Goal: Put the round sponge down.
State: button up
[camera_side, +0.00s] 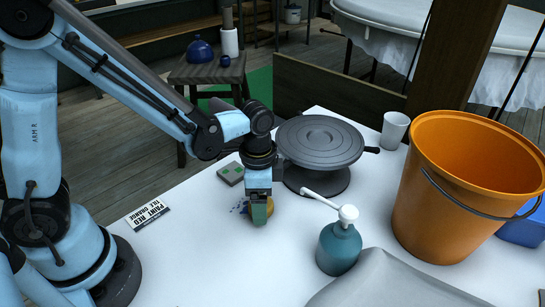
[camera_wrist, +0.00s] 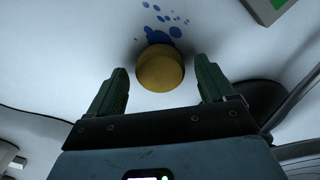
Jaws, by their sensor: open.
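The round sponge (camera_wrist: 160,70) is a yellow-brown disc resting on the white table. In the wrist view it lies between and slightly beyond the tips of my gripper (camera_wrist: 160,85), with a gap on both sides. My gripper's green fingers are open and hold nothing. In the side view my gripper (camera_side: 260,218) points down at the table, and the sponge (camera_side: 249,210) shows partly behind the fingers. Blue paint spots (camera_wrist: 165,22) mark the table just beside the sponge.
A grey turntable (camera_side: 320,142) stands just behind my gripper. A green-grey block (camera_side: 231,173) and a printed card (camera_side: 148,213) lie left. A teal pump bottle (camera_side: 339,250), orange bucket (camera_side: 450,190) and white cup (camera_side: 394,131) stand right. Grey cloth (camera_side: 390,285) lies in front.

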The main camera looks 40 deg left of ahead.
notch_tip(320, 180, up, 12)
jog(key=s+a+n+t, duration=0.3)
jog(key=a+n+t, duration=0.3)
jog(key=a+n, duration=0.1)
jog(key=shift+s+a+r+n, duration=0.2)
jog(key=shift+s+r+n, duration=0.15)
jog(key=shift+r, duration=0.1)
jog(key=shift+o, duration=0.6)
jog(key=shift+s+a+n+t, duration=0.2)
jog(key=shift+a+n+t, duration=0.3)
jog(key=shift+n+t, duration=0.15)
jog(key=shift+f, duration=0.1)
jog(key=shift+w+d+f+m+g+h, duration=0.45)
jog(key=shift+d+f+m+h, duration=0.4)
jog(key=shift+f+m, duration=0.65)
jog(key=shift+w+d+f+m+g+h, duration=0.3)
jog(key=shift+d+f+m+g+h, duration=0.3)
jog(key=shift+d+f+m, duration=0.65)
jog(key=shift+w+d+f+m+g+h, duration=0.35)
jog(key=shift+d+f+m+g+h, duration=0.25)
jog(key=shift+f+m, duration=1.1)
jog(key=shift+d+x, duration=0.15)
jog(key=shift+x, duration=1.15)
jog(key=shift+d+x, duration=0.2)
jog(key=shift+x, duration=1.15)
